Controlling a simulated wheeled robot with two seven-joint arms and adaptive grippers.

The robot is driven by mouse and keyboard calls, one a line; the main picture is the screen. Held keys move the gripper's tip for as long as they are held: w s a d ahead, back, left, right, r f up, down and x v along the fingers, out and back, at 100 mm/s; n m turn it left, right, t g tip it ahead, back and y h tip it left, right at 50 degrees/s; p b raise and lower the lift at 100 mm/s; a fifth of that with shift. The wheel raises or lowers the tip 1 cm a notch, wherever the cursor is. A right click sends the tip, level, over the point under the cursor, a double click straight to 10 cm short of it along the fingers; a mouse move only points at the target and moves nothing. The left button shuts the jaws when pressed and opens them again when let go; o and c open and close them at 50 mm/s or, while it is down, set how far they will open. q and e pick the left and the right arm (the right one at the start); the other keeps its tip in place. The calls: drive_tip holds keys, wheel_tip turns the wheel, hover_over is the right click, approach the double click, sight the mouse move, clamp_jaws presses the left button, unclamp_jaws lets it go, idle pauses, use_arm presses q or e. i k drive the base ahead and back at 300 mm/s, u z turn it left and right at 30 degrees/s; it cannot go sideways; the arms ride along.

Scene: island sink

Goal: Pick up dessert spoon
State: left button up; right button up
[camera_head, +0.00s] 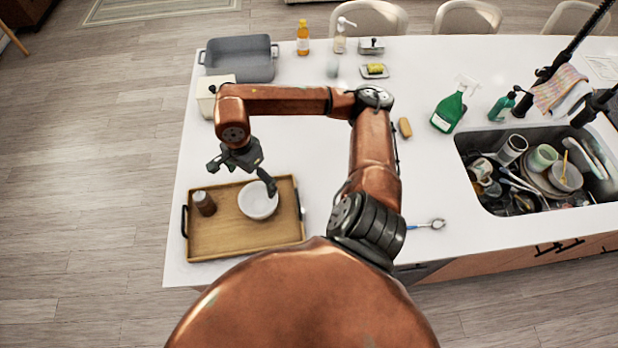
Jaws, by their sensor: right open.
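A spoon (437,224) with a metal bowl and a bluish handle lies on the white counter near its front edge, right of my arm. The handle's left end comes close to my arm, which may hide part of it. My right gripper (242,178) is open, with its fingers spread above the wooden tray at the left. It is well away from this spoon. One finger appears at the rim of the white bowl; I cannot tell if it touches. My left gripper is not in view.
The wooden tray (215,243) holds a white bowl (257,203) and a dark brown shaker (204,203). A sink (490,206) full of dishes is at the right. A green spray bottle (447,112) and a sponge (405,127) stand apart. Counter around the spoon is clear.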

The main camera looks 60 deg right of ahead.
sight(436, 222)
drive_tip(key=k, duration=0.9)
drive_tip(key=z, duration=0.05)
